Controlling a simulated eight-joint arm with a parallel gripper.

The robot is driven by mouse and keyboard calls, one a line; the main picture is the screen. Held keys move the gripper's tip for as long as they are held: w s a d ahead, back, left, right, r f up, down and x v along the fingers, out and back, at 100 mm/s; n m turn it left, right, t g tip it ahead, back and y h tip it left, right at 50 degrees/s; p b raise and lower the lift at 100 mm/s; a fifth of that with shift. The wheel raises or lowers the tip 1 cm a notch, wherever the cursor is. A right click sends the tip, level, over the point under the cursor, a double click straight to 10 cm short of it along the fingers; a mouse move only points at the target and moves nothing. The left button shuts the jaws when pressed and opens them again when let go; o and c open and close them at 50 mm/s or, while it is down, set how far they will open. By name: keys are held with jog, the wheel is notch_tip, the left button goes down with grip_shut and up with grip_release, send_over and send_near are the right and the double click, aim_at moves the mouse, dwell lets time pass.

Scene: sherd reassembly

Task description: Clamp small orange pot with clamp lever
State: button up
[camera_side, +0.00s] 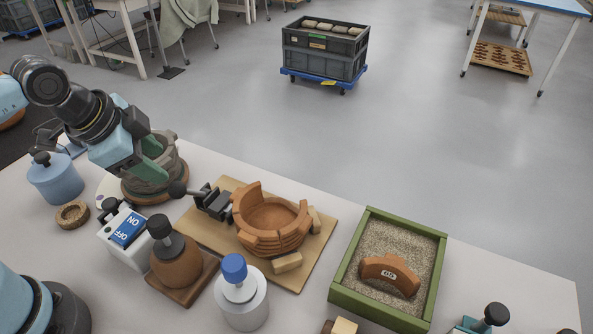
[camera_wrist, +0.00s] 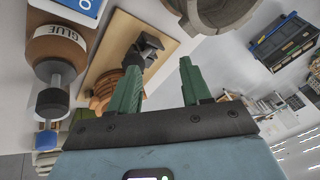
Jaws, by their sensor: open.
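The small orange pot (camera_side: 270,218) sits on a wooden board (camera_side: 215,240), with a raised piece of wall at its back left. It is partly hidden behind my finger in the wrist view (camera_wrist: 102,88). A dark clamp (camera_side: 215,203) stands at the board's left end beside the pot. Its lever has a black knob (camera_side: 178,189) pointing left. The clamp also shows in the wrist view (camera_wrist: 147,48). My gripper (camera_side: 150,158) is open and empty, left of the clamp and in front of a grey-green pot. Its green fingers stand apart in the wrist view (camera_wrist: 158,78).
The grey-green pot (camera_side: 172,162) stands on a round base close to my gripper. An ON/OFF switch box (camera_side: 127,232), brown glue bottle (camera_side: 175,262) and white bottle (camera_side: 243,303) stand in front. A green sand tray (camera_side: 345,285) holds a labelled orange sherd (camera_side: 390,272).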

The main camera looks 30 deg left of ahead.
aim_at(174, 184)
jog(key=d+m, duration=0.1)
jog(key=m, duration=0.2)
jog(key=d+m+g, duration=0.1)
jog(key=m, duration=0.2)
jog(key=s+d+m+g, duration=0.1)
jog(key=m, duration=0.2)
jog(key=shift+s+d+f, duration=0.1)
jog(key=shift+x, duration=2.85)
jog(key=shift+f, duration=0.1)
jog(key=shift+w+r+g, duration=0.35)
jog(key=shift+w, duration=0.3)
jog(key=shift+w+r+g, duration=0.35)
jog(key=shift+w+r, duration=0.05)
jog(key=shift+w, duration=0.25)
jog(key=shift+w+r+g, duration=0.15)
jog(key=shift+w+g, duration=0.3)
jog(key=shift+w, duration=0.45)
jog(key=shift+w+r+g, duration=0.15)
jog(key=shift+w+g, duration=0.3)
jog(key=shift+w, duration=0.4)
jog(key=shift+w+f+g, duration=0.4)
jog(key=shift+w+g, duration=0.15)
jog(key=shift+w, duration=0.45)
jog(key=shift+w+f+g, duration=0.45)
jog(key=shift+w+g, duration=0.15)
jog(key=shift+w, duration=0.45)
jog(key=shift+w+f+g, duration=0.4)
jog(key=shift+w+g, duration=0.15)
jog(key=shift+w, duration=0.45)
jog(key=shift+v, duration=2.75)
